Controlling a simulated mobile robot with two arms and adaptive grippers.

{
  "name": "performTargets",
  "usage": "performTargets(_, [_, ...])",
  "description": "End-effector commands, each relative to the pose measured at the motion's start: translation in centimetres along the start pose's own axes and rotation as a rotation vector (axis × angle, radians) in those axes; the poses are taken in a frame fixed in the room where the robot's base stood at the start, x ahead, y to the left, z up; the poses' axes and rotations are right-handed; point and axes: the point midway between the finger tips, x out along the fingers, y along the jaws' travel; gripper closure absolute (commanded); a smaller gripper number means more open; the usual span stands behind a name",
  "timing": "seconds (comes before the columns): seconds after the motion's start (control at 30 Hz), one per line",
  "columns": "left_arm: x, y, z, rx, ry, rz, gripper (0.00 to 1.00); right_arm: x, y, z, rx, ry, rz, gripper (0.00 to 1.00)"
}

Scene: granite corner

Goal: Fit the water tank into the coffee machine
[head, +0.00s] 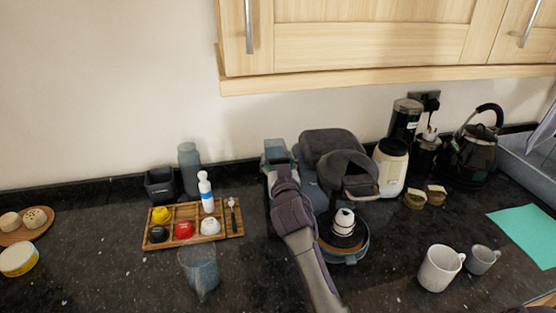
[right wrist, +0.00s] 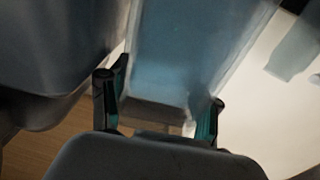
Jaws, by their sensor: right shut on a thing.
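The coffee machine (head: 325,144) is a dark grey, rounded body at the back of the counter, with a white cup (head: 344,221) under its head. My right gripper (head: 278,174) is at the machine's left side, shut on the translucent bluish water tank (head: 277,152). In the right wrist view, the tank (right wrist: 182,55) stands between the two fingers (right wrist: 160,102). A dark rounded body, probably the machine (right wrist: 45,50), is close on the left there. Whether the tank is seated or touching the machine cannot be told; my arm hides its lower part. My left gripper is not in view.
A wooden tray (head: 155,233) with small items lies left of my arm, near a translucent cup (head: 200,271). A white canister (head: 391,168) and a kettle (head: 474,150) stand right of the machine. Mugs (head: 439,269) are front right. Cupboards (head: 370,45) hang above.

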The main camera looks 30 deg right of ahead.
Motion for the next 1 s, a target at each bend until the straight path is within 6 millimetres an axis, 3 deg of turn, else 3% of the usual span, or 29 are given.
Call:
performTargets(0.07, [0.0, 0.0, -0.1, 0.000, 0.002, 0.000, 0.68, 0.0, 0.0, -0.5, 0.001, 0.010, -0.001, 1.00])
performTargets(0.1, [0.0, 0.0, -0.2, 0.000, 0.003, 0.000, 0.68, 0.0, 0.0, 0.0, 0.000, -0.001, 0.000, 0.31])
performTargets(0.23, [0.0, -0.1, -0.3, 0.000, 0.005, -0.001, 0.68, 0.0, 0.0, 0.0, 0.000, 0.000, 0.001, 0.10])
performTargets(0.8, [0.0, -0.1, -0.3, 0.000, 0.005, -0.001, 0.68, -0.1, 0.2, 0.0, -0.002, -0.001, 0.005, 0.10])
performTargets(1.0, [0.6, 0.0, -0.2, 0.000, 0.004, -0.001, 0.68, -2.2, 0.2, 0.2, 0.000, -0.002, 0.005, 0.10])
